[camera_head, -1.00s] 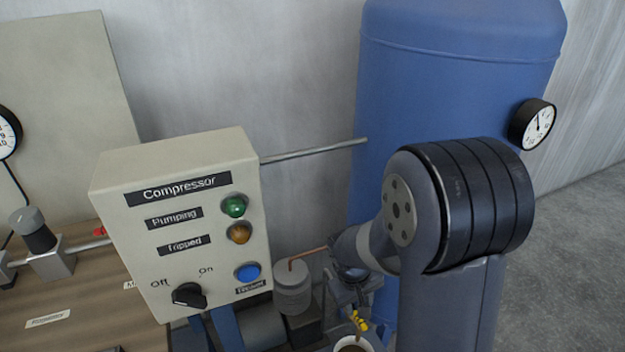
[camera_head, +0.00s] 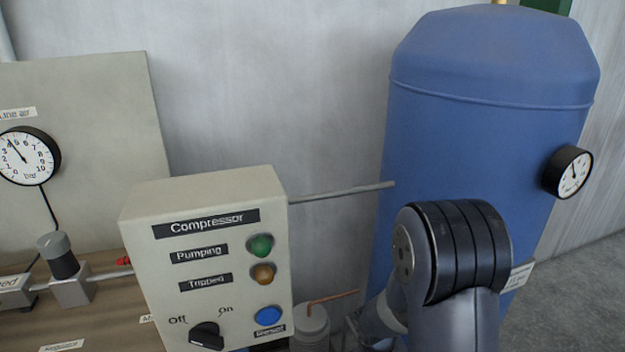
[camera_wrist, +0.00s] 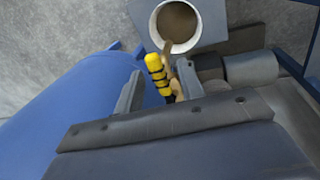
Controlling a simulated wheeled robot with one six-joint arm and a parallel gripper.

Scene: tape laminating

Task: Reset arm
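My arm (camera_head: 455,250) stands at the lower right of the head view, in front of the blue tank. My gripper is out of sight there, but it shows in the wrist view (camera_wrist: 158,85). Its two grey fingers are spread apart with nothing clamped between them. A yellow-and-black handle-like piece (camera_wrist: 156,70) shows in the gap beyond the fingers, and no finger clearly touches it. A white round cup (camera_wrist: 175,25) with a brown inside lies past it. What the yellow piece is fixed to is hidden.
The blue tank (camera_head: 480,120) stands behind my arm, with a gauge (camera_head: 567,172) on its right. The compressor box (camera_head: 215,240) with lamps and a knob (camera_head: 206,336) is to the left. A rod (camera_head: 340,192) runs from the box to the tank. Floor is clear at right.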

